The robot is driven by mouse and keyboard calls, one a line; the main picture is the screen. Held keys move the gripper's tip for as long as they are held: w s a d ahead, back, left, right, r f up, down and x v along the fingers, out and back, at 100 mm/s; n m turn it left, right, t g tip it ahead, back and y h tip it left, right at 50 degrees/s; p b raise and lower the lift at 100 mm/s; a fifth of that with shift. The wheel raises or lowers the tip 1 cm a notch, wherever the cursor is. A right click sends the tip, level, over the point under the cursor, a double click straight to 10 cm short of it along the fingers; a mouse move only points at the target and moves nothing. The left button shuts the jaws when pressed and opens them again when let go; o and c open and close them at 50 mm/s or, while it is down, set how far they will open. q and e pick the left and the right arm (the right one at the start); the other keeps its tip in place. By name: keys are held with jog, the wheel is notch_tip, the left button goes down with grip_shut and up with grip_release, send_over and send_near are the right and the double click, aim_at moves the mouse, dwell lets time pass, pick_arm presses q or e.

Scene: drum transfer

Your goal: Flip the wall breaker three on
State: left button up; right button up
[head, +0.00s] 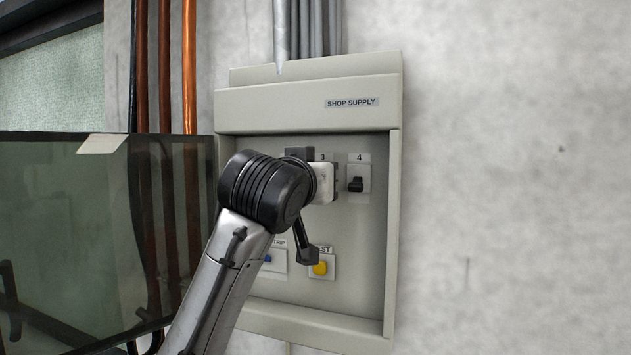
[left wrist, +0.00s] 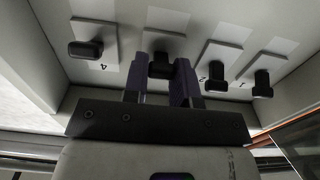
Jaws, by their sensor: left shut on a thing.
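The wall breaker panel, labelled SHOP SUPPLY (head: 392,230), is a pale grey box on a concrete wall. In the left wrist view, which is turned upside down, the black toggle of breaker three (left wrist: 160,66) sits between the two fingers of my left gripper (left wrist: 160,82). The gripper is shut on this toggle. In the head view my left gripper (head: 334,183) reaches the panel just below the label 3, and my wrist hides the toggle. How far up or down the toggle sits is hard to tell. My right gripper is not in view.
Breaker four (head: 356,184) is close beside breaker three. Breakers two (left wrist: 215,72) and one (left wrist: 262,82) are on its other side. A yellow TEST button (head: 320,268) and a blue TRIP button (head: 268,258) are below. A dark see-through panel (head: 60,220) stands left.

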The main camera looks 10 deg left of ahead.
pick_arm(q)
jog(key=shift+r+g, duration=0.35)
jog(key=shift+g, duration=0.75)
jog(key=shift+y, duration=0.3)
jog(key=o, duration=0.9)
jog(key=shift+r+b+v, duration=0.15)
jog(key=shift+b+v, duration=1.65)
jog(key=shift+v, duration=1.65)
jog(key=shift+r+b+v, duration=0.15)
jog(key=shift+b+v, duration=1.65)
jog(key=shift+v, duration=1.6)
